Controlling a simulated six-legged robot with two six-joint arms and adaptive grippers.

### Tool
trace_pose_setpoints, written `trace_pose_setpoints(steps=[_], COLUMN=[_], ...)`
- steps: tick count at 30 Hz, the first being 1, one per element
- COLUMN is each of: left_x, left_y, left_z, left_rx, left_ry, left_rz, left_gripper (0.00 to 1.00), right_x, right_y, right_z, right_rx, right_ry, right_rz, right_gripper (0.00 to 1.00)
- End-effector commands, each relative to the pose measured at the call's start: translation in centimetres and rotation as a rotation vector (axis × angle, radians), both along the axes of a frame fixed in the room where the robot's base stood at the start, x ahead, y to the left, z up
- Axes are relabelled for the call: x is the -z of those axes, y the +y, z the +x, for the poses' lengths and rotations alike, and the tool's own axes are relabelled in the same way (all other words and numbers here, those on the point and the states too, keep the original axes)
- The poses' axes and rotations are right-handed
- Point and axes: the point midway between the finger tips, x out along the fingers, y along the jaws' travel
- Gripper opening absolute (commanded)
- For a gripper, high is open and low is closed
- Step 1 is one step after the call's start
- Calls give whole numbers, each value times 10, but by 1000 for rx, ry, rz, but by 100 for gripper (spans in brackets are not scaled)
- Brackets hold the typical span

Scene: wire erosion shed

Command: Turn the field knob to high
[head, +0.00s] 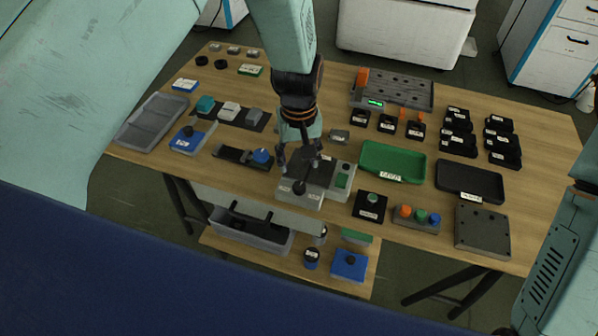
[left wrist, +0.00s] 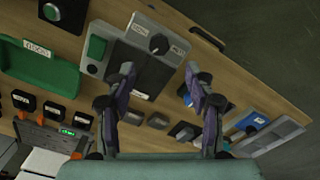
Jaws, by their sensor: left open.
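The black knob (head: 299,188) sits on the front of a light grey device (head: 312,198) with a dark top plate, near the table's front edge. In the left wrist view the knob (left wrist: 158,43) has a small white label on each side, too blurred to read. Its pointer direction is unclear. My left gripper (head: 299,160) is open and empty above the device, just behind the knob in the head view. In the left wrist view its fingertips (left wrist: 160,72) are spread either side of the dark plate, apart from the knob. My right gripper is out of view.
A green button (head: 342,180) is on the device's right side. A green tray (head: 392,163) stands to the right, a blue-knobbed fixture (head: 262,157) to the left. A black button box (head: 370,206) is close at the front right. A lower shelf (head: 288,262) holds more items.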

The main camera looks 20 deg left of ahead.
Motion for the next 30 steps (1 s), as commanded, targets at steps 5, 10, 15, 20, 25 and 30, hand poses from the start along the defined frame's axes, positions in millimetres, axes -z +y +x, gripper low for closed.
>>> trace_pose_setpoints(steps=[5, 10, 15, 20, 25, 30], left_x=[-23, -29, -30, -28, -23, -20], left_y=[0, 0, 0, 0, 6, 16], left_z=[0, -1, -1, 0, 7, 15], left_rx=[-1, -1, -1, -1, -28, -61], left_ry=[-1, 2, 2, 0, -16, -31], left_rz=[0, 0, 0, 0, -20, -47], left_gripper=[54, 54, 54, 54, 54, 54], right_x=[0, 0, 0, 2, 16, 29], right_y=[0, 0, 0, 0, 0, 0], right_z=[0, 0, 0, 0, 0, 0], right_rx=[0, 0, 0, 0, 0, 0], right_ry=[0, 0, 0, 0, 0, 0], right_rz=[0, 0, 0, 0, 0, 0], right_gripper=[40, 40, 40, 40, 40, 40])
